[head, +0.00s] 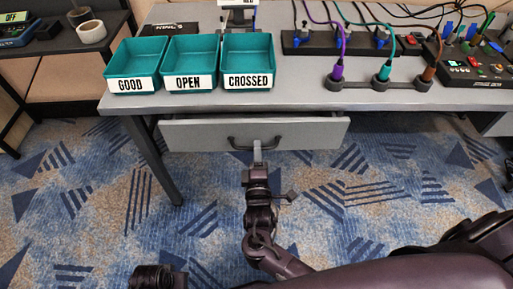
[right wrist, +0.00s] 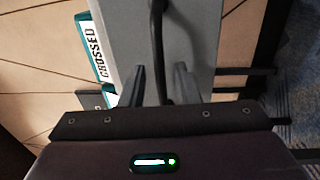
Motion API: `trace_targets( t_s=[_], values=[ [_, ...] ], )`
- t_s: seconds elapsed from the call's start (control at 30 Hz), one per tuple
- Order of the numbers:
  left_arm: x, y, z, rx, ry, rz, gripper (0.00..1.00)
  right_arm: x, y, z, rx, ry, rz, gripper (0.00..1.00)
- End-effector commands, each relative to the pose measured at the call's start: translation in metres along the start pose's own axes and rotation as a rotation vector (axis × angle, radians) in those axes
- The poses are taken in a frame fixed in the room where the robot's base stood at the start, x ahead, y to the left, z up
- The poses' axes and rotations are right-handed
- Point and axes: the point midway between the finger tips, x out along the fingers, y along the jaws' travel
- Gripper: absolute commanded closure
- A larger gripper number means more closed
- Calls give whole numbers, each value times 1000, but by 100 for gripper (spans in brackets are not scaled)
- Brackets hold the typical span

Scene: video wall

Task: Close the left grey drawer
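The grey drawer (head: 205,135) is below the front edge of the grey table; its front panel and black bar handle (head: 238,146) face me. How far it stands out is hard to tell. My right gripper (head: 257,146) is at the handle, in the middle of the panel. In the right wrist view, the handle (right wrist: 157,45) runs between the two fingers of the gripper (right wrist: 157,82), with a gap to each side, so the fingers look open around it. The drawer front (right wrist: 120,25) fills the space behind. The fingers of my left gripper do not show.
Teal bins labelled GOOD (head: 133,65), OPEN (head: 190,62) and CROSSED (head: 247,60) stand on the table (head: 300,95) above the drawer. Cabled plugs (head: 383,72) stand to the right. A table leg (head: 155,160) is left of the drawer. The carpet in front is clear.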

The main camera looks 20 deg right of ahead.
Motion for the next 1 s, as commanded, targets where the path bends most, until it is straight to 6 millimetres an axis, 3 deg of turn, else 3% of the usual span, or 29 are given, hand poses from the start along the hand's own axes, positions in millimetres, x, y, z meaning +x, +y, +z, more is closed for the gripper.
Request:
trace_targets(
  t_s=[0.2,0.43,0.67,1.0],
  values=[
    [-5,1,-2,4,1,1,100,16,0,0,0,0,-2,71],
    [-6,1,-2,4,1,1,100,16,-1,0,0,0,-2,71],
    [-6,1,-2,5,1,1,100,16,-1,0,0,0,-2,100],
    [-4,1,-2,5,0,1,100,20,-1,0,0,0,-1,100]
  ],
)
